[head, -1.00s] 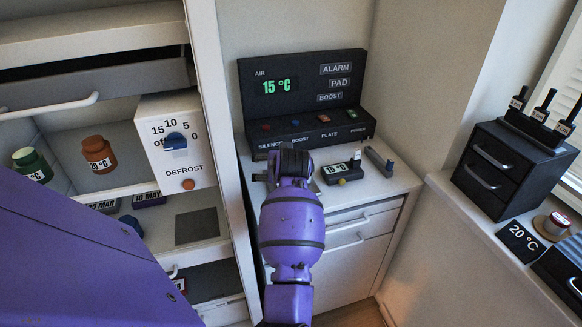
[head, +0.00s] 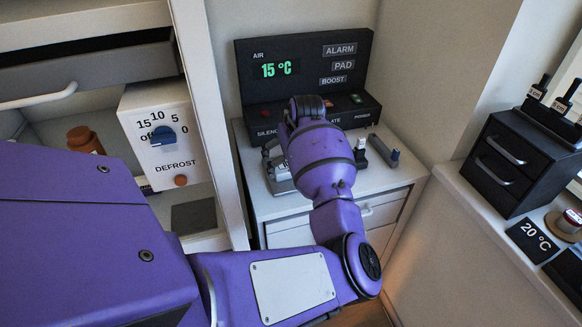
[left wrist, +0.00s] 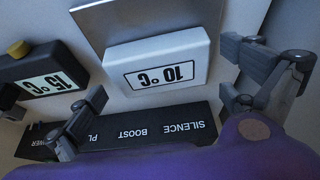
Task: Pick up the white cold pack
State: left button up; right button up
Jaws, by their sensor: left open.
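The white cold pack (left wrist: 158,62) shows in the left wrist view, a pale block with an upside-down "10 °C" label. It lies against a grey metal plate (left wrist: 150,18). My left gripper (left wrist: 168,100) is open, with one finger to the left of the pack and one to the right, neither visibly touching it. In the head view my purple left arm covers the place where the pack lies, and the gripper is mostly hidden behind its own wrist. My right gripper is not in view.
A dark pack labelled 15 °C (left wrist: 45,75) lies beside the white one. A black control panel (head: 303,62) stands behind on the cabinet top. A defrost dial box (head: 160,135) is on the left shelf. A dark drawer box (head: 510,160) stands on the right ledge.

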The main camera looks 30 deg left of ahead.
pick_arm(q)
jog(key=shift+w+a+f, duration=0.1)
jog(key=shift+a+f, duration=0.05)
jog(key=shift+f, duration=0.25)
jog(key=c, duration=1.2)
jog(key=shift+o, duration=0.2)
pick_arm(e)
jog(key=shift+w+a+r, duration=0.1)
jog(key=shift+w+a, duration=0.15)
pick_arm(q)
jog(key=shift+r, duration=0.1)
